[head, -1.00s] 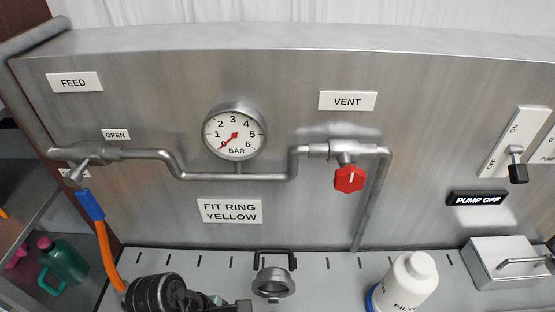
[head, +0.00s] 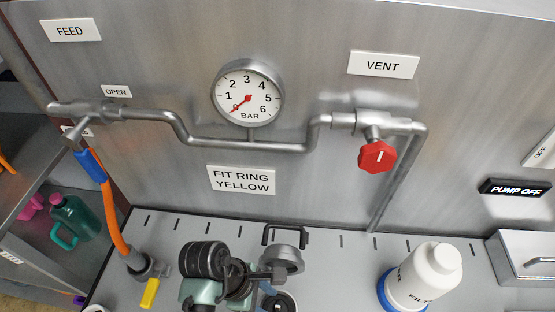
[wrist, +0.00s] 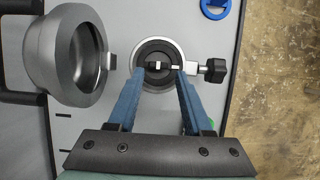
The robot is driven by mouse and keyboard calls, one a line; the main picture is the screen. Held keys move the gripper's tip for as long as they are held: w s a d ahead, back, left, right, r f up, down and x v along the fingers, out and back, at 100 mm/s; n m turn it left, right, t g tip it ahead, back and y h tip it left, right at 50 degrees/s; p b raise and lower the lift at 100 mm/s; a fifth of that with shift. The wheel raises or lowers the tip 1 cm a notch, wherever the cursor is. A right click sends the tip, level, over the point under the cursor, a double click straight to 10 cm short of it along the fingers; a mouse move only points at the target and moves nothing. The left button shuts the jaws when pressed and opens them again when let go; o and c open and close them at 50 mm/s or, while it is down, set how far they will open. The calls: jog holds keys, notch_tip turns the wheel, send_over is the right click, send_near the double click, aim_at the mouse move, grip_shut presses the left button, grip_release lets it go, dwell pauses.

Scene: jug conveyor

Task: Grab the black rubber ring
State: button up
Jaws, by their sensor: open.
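The black rubber ring (wrist: 158,43) appears as a dark band inside the round metal seat (wrist: 138,82) in the wrist view. My gripper (wrist: 160,68) is open, its two blue fingers apart over the seat, with the tips near opposite sides of the ring. I cannot tell whether they touch it. In the head view the dark round seat (head: 282,303) is at the bottom edge, partly cut off, beside my gripper (head: 268,288). Nothing is visibly held.
An open metal bowl-shaped cover (wrist: 80,55) stands left of the seat. A black knob (wrist: 215,71) projects right. A blue ring (wrist: 215,8) lies beyond. A white filter bottle (head: 430,275) stands on the bench. An orange hose (head: 113,215) and yellow lever (head: 150,293) are left.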

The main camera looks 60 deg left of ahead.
aim_at(277, 307)
jog(key=shift+w+p+x, duration=0.2)
jog(key=shift+p+x, duration=0.35)
jog(key=shift+x, duration=1.85)
jog(key=shift+r, duration=0.1)
grip_shut()
